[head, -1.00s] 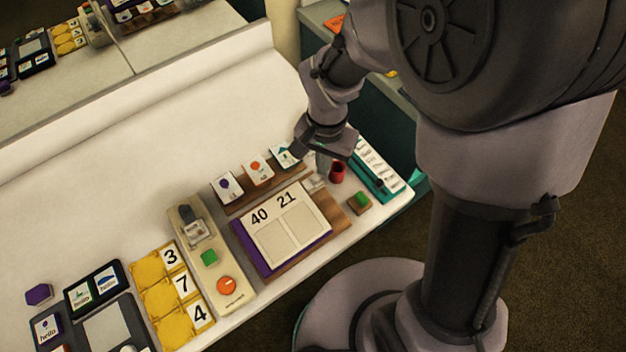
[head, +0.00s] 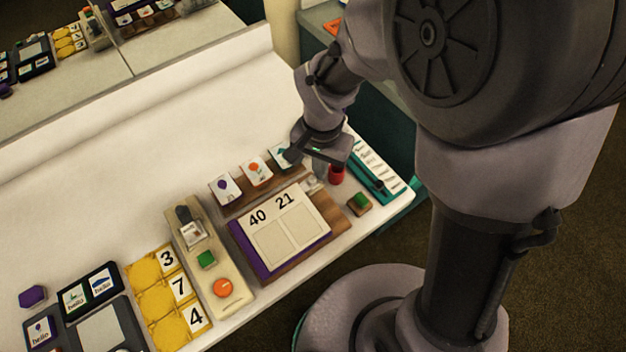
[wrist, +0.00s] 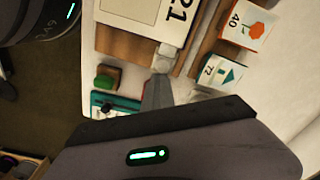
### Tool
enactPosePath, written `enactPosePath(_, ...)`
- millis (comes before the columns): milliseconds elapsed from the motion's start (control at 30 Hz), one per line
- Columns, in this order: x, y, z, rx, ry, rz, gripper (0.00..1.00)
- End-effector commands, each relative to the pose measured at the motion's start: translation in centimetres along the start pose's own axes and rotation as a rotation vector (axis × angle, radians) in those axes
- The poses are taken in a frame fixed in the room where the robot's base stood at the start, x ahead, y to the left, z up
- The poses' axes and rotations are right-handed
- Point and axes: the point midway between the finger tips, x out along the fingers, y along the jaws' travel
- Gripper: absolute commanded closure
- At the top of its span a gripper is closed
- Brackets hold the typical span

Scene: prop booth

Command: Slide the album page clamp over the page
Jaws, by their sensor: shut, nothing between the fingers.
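The album page (head: 284,238), cream with 40 and 21 printed above two blank panels, lies on a purple-edged block on a wooden board (head: 284,275). The pale, partly clear clamp (head: 313,184) sits on the board's far right end, beside the page edge. In the wrist view the clamp (wrist: 167,54) shows next to the page (wrist: 138,10). My gripper (wrist: 157,90) is shut and empty, its fingertips close to the clamp. I cannot tell whether they touch it. In the head view the fingers are mostly hidden behind the wrist.
A wooden rack of picture cards (head: 256,171) stands behind the page. A red cup (head: 336,176), a green-topped block (head: 359,203) and a teal tray (head: 378,172) are to the right. A beige panel with an orange knob (head: 223,287) is left. White tabletop behind is clear.

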Motion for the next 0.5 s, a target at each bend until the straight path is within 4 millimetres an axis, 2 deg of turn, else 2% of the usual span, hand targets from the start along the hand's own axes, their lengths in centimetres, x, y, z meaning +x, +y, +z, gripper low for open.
enactPosePath(33,1.24,0.65,0.8,-0.003,-0.021,0.022,1.0)
enactPosePath(500,1.25,0.19,1.6,-0.002,-0.02,0.021,1.0)
